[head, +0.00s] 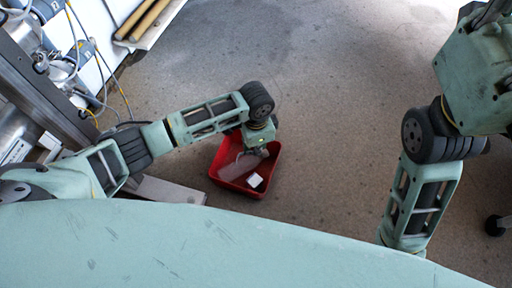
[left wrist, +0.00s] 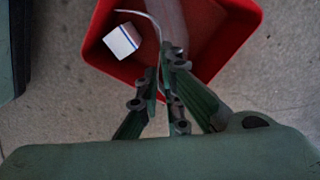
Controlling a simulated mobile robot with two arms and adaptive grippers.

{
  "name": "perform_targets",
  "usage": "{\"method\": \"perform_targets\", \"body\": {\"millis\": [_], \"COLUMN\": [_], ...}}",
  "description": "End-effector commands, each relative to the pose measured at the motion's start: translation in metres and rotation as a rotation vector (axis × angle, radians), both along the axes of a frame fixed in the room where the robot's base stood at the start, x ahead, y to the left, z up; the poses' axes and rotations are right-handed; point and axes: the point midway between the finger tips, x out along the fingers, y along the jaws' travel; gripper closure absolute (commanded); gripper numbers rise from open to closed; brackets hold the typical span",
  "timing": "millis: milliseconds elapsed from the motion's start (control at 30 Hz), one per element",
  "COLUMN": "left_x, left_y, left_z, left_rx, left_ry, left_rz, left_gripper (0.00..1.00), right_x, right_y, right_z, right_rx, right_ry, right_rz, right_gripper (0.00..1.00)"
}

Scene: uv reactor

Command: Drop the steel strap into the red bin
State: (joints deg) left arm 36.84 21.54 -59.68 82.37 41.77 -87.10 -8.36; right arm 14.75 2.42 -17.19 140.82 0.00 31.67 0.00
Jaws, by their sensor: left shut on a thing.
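The steel strap (left wrist: 152,18) is a thin, curved, pale grey strip in the left wrist view. My left gripper (left wrist: 163,76) is shut on one end of it, and its free end arcs up and to the left over the red bin. In the head view the left gripper (head: 258,149) hangs over the red bin (head: 233,184), pointing down. In the left wrist view the bin (left wrist: 232,52) lies beyond the fingertips. The strap is too small to make out clearly in the head view. My right arm is at the right, but its gripper is out of view.
A white box with a blue stripe (left wrist: 122,41) lies in the bin, with a greyish long piece (left wrist: 171,22) beside it. Equipment with cables (head: 75,60) stands at the upper left. The floor (head: 330,120) right of the bin is clear.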

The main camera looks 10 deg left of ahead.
Motion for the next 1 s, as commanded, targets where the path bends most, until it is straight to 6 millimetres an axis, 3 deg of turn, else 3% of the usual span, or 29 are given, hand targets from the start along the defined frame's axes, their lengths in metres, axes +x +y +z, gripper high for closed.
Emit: {"method": "perform_targets", "body": {"millis": [267, 300, 567, 867, 1000], "left_x": [0.000, 0.000, 0.000, 0.000, 0.001], "left_y": [0.000, 0.000, 0.000, 0.000, 0.000], "left_z": [0.000, 0.000, 0.000, 0.001, 0.014], "left_rx": [0.000, 0.000, 0.000, 0.000, -0.002], "left_ry": [0.000, 0.000, 0.000, 0.000, -0.001], "left_rz": [0.000, 0.000, 0.000, 0.000, -0.001], "left_gripper": [1.00, 0.93, 0.72, 0.72, 0.72], "right_x": [-0.001, -0.001, -0.001, -0.001, -0.001], "right_y": [0.000, 0.000, 0.000, 0.000, 0.000], "right_z": [0.001, 0.001, 0.001, 0.001, 0.001], "right_rx": [0.000, 0.000, -0.001, 0.000, 0.000], "right_ry": [-0.005, -0.004, -0.004, -0.003, -0.003], "right_rz": [-0.001, 0.000, 0.000, -0.001, -0.001], "right_gripper": [0.60, 0.60, 0.60, 0.60, 0.60]}}
